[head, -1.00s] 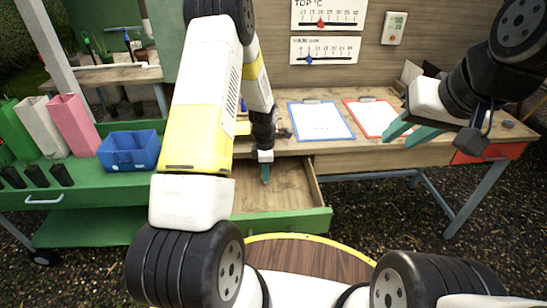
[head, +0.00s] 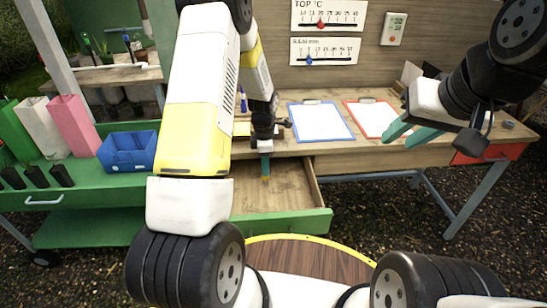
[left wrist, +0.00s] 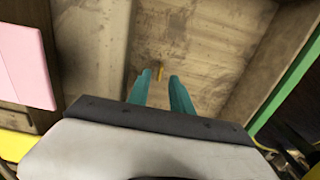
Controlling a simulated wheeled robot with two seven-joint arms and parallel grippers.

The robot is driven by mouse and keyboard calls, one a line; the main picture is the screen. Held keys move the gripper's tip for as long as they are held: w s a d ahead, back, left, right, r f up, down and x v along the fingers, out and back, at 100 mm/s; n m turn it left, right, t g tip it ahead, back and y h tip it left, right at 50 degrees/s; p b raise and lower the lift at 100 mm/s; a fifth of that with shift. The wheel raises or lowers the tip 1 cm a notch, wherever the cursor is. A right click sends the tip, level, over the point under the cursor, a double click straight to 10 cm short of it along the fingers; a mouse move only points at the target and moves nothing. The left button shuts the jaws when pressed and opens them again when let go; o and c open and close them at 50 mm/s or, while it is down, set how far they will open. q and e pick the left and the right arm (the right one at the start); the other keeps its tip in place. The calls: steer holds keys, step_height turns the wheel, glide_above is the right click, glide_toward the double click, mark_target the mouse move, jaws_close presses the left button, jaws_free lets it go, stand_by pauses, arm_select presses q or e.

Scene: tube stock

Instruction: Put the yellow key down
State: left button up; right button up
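The open drawer (head: 285,223) has a green front. My right gripper (head: 408,134) is open and empty over the bench's right part.
A blue-framed clipboard (head: 321,122) and a red-framed clipboard (head: 377,119) lie on the bench top. A blue bin (head: 128,153) and a pink container (head: 73,126) stand at the left. The drawer walls flank my left gripper.

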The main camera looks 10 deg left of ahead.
arm_select(q)
steer(key=s+r+m+t, duration=0.1)
steer(key=s+r+m, duration=0.25)
steer(key=r, duration=1.35)
steer(key=s+d+r+m+t+h, duration=0.1)
steer(key=s+r+m+t, duration=0.1)
steer(key=s+r+m, duration=0.6)
steer(key=s+d+r+m+t+h, duration=0.1)
steer(key=s+r+m+t, duration=0.2)
steer(key=s+r+m, duration=0.5)
steer(key=s+m, duration=0.2)
steer(key=s, duration=0.3)
steer(key=shift+s+d+r, duration=0.25)
steer(key=shift+s+r, duration=0.05)
steer(key=shift+s, duration=0.1)
